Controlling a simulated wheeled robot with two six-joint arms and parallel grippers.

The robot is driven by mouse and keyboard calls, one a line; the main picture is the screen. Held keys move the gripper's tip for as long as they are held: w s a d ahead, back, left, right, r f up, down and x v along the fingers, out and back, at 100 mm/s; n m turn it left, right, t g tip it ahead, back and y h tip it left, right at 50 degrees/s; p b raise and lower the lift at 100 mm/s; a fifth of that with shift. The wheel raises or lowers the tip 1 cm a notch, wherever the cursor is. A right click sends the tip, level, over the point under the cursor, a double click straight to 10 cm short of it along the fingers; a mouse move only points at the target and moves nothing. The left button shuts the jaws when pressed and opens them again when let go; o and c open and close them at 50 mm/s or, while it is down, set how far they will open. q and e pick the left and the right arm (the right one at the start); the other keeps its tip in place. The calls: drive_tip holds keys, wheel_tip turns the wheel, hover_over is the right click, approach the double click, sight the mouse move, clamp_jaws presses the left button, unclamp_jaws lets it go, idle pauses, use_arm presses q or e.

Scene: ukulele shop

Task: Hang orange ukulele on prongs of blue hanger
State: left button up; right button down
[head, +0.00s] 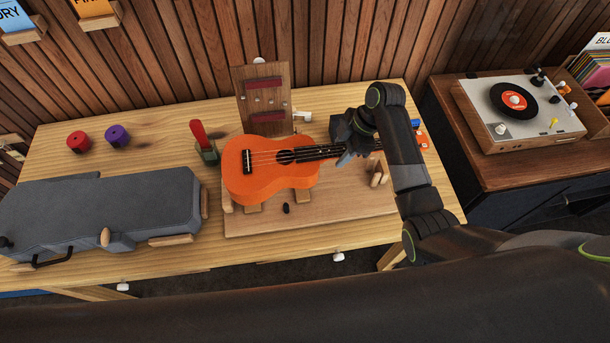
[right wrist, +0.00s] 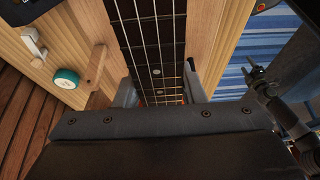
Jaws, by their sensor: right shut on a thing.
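The orange ukulele (head: 262,180) is over a wooden work board on the table in the head view, its body to the left and its neck to the right. My right gripper (head: 345,152) is shut on its dark fretted neck. In the right wrist view, the neck with its strings (right wrist: 150,40) runs between the gripper's two fingers (right wrist: 158,95). I cannot tell whether the body touches the wooden supports under it. The headstock is mostly hidden behind my right arm. I cannot make out a blue hanger. My left gripper is not in view.
An upright wooden panel (head: 252,88) stands behind the ukulele. A red-handled tool in a holder (head: 208,152) is left of it. A grey case (head: 110,208) covers the table's left part. Red (head: 78,141) and purple (head: 117,135) spools stand behind. A record player (head: 520,115) is right.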

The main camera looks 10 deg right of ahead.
drive_tip(key=shift+r+p, duration=1.3)
drive_tip(key=shift+r, duration=0.3)
